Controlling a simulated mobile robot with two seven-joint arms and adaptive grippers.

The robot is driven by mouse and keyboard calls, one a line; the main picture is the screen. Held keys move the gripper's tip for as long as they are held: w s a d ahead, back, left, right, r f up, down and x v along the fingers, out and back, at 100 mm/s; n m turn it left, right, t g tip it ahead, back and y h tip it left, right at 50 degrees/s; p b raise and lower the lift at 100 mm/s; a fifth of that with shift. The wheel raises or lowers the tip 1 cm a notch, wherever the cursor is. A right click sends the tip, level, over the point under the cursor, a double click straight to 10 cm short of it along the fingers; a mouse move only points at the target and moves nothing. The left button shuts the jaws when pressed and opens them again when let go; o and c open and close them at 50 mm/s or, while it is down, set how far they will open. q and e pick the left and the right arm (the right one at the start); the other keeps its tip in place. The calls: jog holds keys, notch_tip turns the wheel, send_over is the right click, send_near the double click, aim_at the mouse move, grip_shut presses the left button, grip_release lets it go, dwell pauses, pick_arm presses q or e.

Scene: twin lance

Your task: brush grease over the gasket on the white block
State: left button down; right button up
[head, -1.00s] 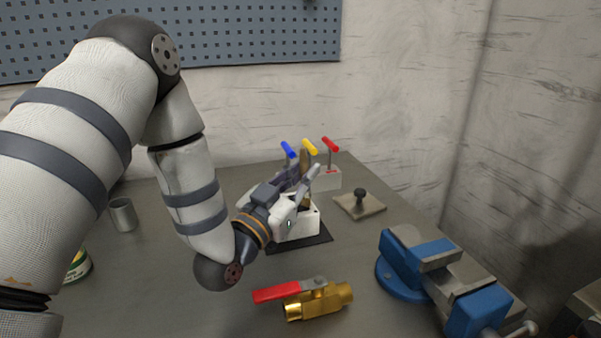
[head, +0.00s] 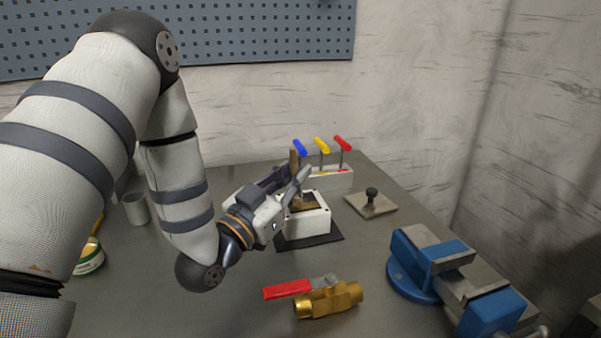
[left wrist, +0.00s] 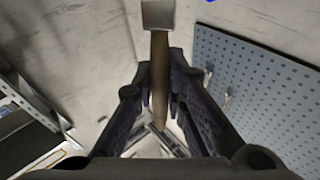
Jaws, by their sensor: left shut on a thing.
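My left gripper (head: 294,182) is shut on an upright brush (head: 294,160) with a brown wooden handle. In the left wrist view, the brown handle (left wrist: 158,75) runs between the fingers, with a pale metal ferrule (left wrist: 158,14) at the top edge. The white block (head: 312,224) stands on a dark mat (head: 322,240), just below and right of the fingers. Its top has an opening with brown-gold inside. The gasket is not clear there, and I cannot tell whether the bristles touch it. My right gripper is not in view.
Behind the block stands a white holder (head: 340,179) with blue, yellow and red T-handles. A plate with a black knob (head: 371,203), blue vise (head: 425,262) and brass valve (head: 328,300) lie right and in front. A grey cup (head: 136,209) and can (head: 90,258) stand left.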

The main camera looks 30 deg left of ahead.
pick_arm(q)
jog(key=shift+s+a, duration=0.4)
jog(key=shift+s, duration=0.05)
notch_tip(320, 180, up, 7)
dwell(0.6)
dwell(0.7)
